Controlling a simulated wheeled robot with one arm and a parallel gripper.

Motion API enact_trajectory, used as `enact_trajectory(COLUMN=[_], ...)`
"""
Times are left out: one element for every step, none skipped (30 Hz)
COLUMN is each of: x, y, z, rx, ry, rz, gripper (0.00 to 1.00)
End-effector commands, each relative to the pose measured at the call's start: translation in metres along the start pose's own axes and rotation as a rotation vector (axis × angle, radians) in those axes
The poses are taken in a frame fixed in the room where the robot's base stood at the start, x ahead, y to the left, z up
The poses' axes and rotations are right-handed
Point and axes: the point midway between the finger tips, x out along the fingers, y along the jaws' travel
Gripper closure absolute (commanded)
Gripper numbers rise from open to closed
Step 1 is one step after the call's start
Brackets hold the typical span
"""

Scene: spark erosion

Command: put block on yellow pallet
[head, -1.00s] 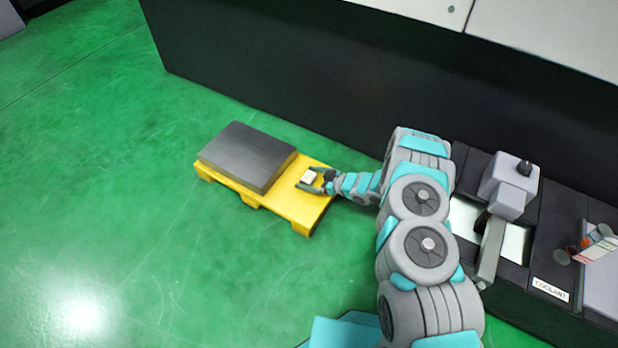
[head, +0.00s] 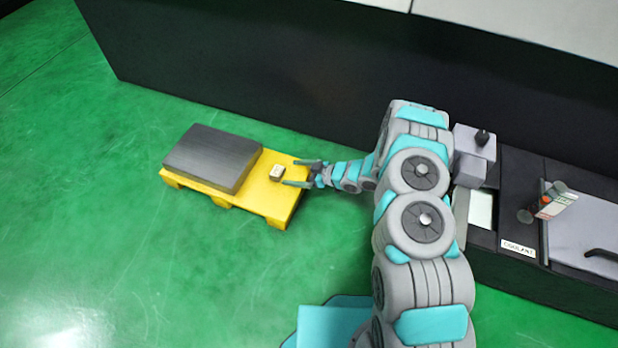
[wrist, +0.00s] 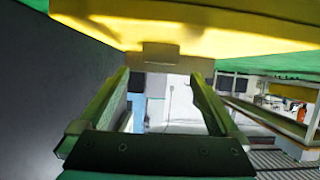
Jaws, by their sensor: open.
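The small pale block (head: 276,173) rests on the bare right part of the yellow pallet (head: 255,199) in the head view. My gripper (head: 293,172) is open, just right of the block, its two fingers apart and pointing left toward it. In the wrist view, my open gripper (wrist: 160,82) has nothing held between its fingers. The block (wrist: 163,54) shows there as a yellowish shape beyond the fingertips, against the pallet (wrist: 210,22).
A dark grey slab (head: 212,157) covers the left part of the pallet. A long black machine wall (head: 250,80) stands behind it. A coolant unit (head: 520,215) stands to the right. Green floor (head: 100,210) is clear at left and in front.

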Motion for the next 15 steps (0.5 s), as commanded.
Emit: enact_trajectory(x=[-0.001, -0.001, -0.001, -0.001, -0.001, -0.001, -0.001, -0.002, -0.003, -0.004, -0.005, -0.008, -0.011, -0.013, -0.018], y=[0.000, 0.000, 0.000, 0.000, 0.000, 0.001, 0.001, 0.003, 0.007, 0.011, 0.016, 0.024, 0.030, 0.037, 0.046], z=[0.000, 0.000, 0.000, 0.000, 0.000, 0.000, -0.001, -0.002, -0.004, -0.007, -0.011, -0.017, -0.020, -0.024, -0.031], rx=[0.000, 0.000, 0.000, 0.000, 0.000, -0.001, -0.002, -0.003, -0.005, -0.008, -0.011, -0.016, -0.018, -0.019, -0.021], ry=[0.000, 0.000, 0.000, 0.000, 0.000, -0.001, -0.003, -0.006, -0.014, -0.021, -0.030, -0.045, -0.062, -0.081, -0.104], rz=[0.000, 0.000, 0.000, 0.000, 0.000, 0.001, 0.003, 0.007, 0.015, 0.025, 0.037, 0.055, 0.073, 0.090, 0.117], gripper=[0.02, 0.02, 0.02, 0.02, 0.02, 0.02, 0.02, 0.02, 0.02, 0.02, 0.02, 0.02, 0.02, 0.02, 0.02])
